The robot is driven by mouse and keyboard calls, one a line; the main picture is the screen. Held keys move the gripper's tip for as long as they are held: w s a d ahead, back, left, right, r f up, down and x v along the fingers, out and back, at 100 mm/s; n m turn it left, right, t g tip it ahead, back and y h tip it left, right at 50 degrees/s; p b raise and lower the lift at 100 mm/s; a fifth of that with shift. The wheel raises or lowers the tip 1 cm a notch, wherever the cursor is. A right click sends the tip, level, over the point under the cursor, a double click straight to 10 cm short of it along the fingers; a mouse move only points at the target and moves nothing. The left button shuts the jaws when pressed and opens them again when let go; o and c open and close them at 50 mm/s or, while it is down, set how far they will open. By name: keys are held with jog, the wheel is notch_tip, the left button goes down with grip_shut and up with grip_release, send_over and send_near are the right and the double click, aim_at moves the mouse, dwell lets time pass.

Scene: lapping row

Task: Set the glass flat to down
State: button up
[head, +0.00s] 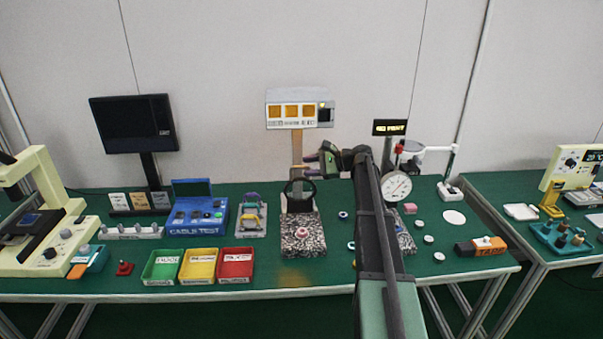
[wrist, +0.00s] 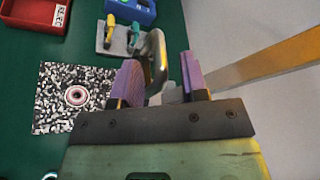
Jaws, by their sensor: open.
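The glass flat appears as a round dark-rimmed frame (head: 299,190) standing upright at the back of a speckled granite plate (head: 303,238). In the wrist view, its rim shows as a grey curved loop (wrist: 158,60), partly hidden by a finger. My gripper (head: 306,163) is just above the frame, pointing left. In the wrist view, its two purple fingers (wrist: 162,83) are apart, with part of the loop showing between them. I cannot tell whether they touch it. A small pinkish ring-shaped part (wrist: 76,96) lies on the plate, clear of the frame.
A post with a lit orange-window display (head: 299,115) rises behind the plate. Green, yellow and red bins (head: 236,265) stand at the left front, and a blue cable tester (head: 196,215) behind them. A dial gauge (head: 397,187) is right of my arm.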

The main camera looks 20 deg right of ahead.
aim_at(303, 168)
jog(key=shift+x, duration=1.55)
grip_shut()
jog(key=shift+s+a+b, duration=0.15)
jog(key=shift+s+b, duration=0.1)
jog(key=shift+b, duration=0.05)
